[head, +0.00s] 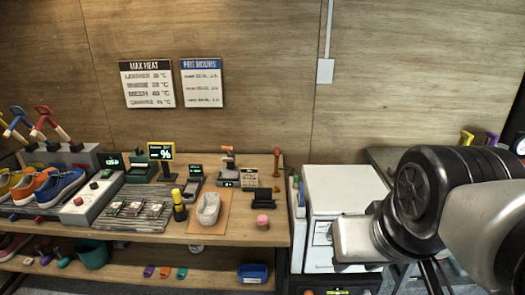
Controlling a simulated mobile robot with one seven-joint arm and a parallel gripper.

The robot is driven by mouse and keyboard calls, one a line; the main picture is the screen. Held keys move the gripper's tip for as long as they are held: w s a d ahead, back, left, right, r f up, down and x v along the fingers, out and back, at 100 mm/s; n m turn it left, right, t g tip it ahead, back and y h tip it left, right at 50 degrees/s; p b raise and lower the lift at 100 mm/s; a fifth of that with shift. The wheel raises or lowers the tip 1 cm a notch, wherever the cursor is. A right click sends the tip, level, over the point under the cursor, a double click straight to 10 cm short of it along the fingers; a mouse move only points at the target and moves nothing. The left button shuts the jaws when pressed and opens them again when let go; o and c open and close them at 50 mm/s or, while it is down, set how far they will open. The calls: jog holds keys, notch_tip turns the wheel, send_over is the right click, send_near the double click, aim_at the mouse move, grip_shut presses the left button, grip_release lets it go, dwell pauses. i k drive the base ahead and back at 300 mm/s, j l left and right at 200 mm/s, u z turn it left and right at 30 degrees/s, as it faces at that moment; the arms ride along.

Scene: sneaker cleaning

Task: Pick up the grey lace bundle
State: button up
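I cannot single out the grey lace bundle with certainty. Several small bundles (135,208) lie in a row on a slatted rack (124,222) on the left part of the wooden bench, too small to tell their colours apart. My arm fills the right side of the head view, far to the right of the rack. A pale block at its end, seemingly my gripper (357,241), is in front of the white cabinet. Its fingers cannot be made out, and I see nothing held there.
A pale grey oval object (208,209) lies on a brown mat right of the rack, with a yellow-and-black bottle (179,206) between. Sneakers (62,186) and a grey control box (92,198) stand left. The white cabinet (345,187) borders the bench. The bench's front right is mostly clear.

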aim_at(156, 208)
jog(key=u, duration=1.35)
